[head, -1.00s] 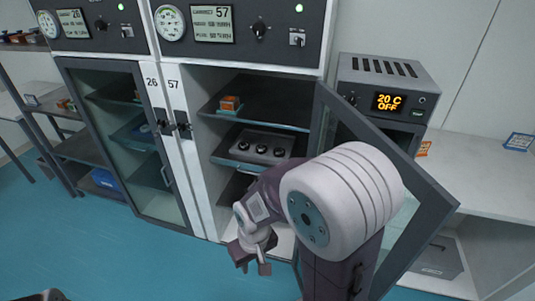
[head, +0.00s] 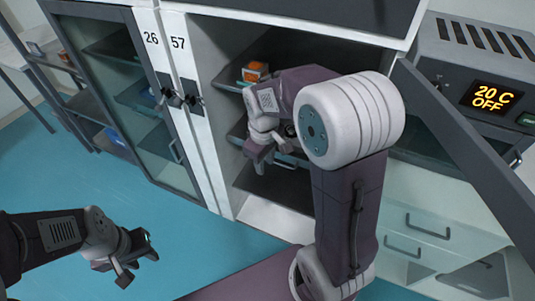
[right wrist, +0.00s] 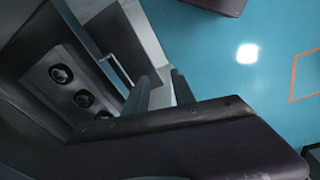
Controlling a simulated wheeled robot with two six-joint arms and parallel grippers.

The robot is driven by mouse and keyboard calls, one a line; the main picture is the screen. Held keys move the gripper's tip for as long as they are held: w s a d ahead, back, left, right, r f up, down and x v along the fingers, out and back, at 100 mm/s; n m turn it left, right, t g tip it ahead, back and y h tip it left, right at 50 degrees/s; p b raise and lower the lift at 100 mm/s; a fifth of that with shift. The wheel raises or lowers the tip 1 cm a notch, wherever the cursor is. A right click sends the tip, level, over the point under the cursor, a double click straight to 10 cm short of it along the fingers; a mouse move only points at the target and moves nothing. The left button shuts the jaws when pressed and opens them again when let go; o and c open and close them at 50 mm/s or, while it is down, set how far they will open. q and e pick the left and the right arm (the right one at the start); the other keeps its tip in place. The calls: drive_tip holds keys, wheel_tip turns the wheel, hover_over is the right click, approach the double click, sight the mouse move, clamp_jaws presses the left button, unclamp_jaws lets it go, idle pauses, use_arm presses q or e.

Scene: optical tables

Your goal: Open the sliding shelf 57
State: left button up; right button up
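Cabinet 57 (head: 203,150) stands with its glass door (head: 470,150) swung open to the right. Inside are several dark shelves. The middle shelf (head: 238,135) is partly hidden behind my right arm; a unit with three black knobs on it shows in the right wrist view (right wrist: 70,112). My right gripper (head: 262,163) is at the cabinet opening, by the front of the middle shelf. Its two fingers look apart, with nothing seen between them; whether they touch the shelf is unclear. My left gripper (head: 137,262) is open and empty over the blue floor at lower left.
An orange-and-white box (head: 255,71) sits on the upper shelf. Cabinet 26 (head: 108,70) is closed on the left. The floor (head: 110,195) in front is clear.

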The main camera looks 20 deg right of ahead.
drive_tip(key=w+d+f+n+h+b, duration=0.1)
drive_tip(key=w+d+f+n+b, duration=0.3)
drive_tip(key=w+b, duration=0.4)
wheel_tip(320, 180, down, 8)
drive_tip(key=w+d+m+b, duration=0.1)
drive_tip(key=w+d+b, duration=0.1)
drive_tip(key=shift+w+f, duration=0.15)
drive_tip(key=shift+w, duration=0.25)
drive_tip(key=shift+d, duration=0.1)
clamp_jaws()
idle(0.8)
